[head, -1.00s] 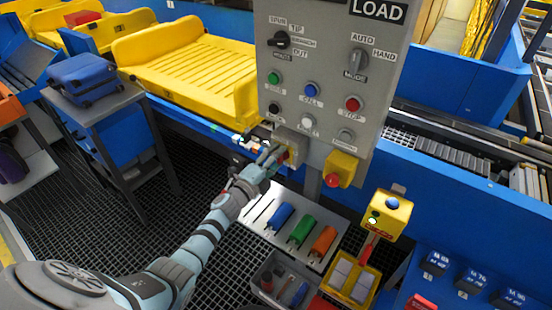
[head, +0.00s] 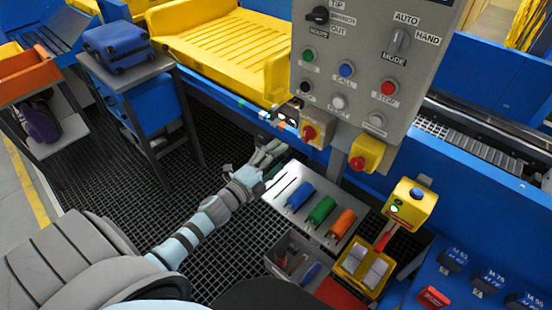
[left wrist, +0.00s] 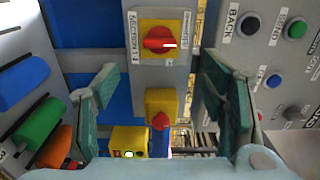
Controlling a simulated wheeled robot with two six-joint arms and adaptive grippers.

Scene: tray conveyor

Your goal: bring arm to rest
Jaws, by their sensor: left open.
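My left gripper (head: 270,160) is in the middle of the head view, in front of and below the grey control panel (head: 375,60). It is open and empty. In the left wrist view its two green-padded fingers (left wrist: 165,105) stand wide apart. Between and beyond them show a red rotary switch (left wrist: 160,43) on a yellow plate and a red knob (left wrist: 161,121) on a yellow box. In the head view the rotary switch (head: 309,132) sits on a small box under the panel, apart from the gripper. My right gripper is not in view.
A grey shelf with blue, green and orange cylinders (head: 321,209) lies right of the gripper. Below are a tool bin (head: 292,262) and a yellow box with a lamp (head: 411,203). A blue suitcase (head: 117,46) rests on a stand at left. Grating floor is open left of the arm.

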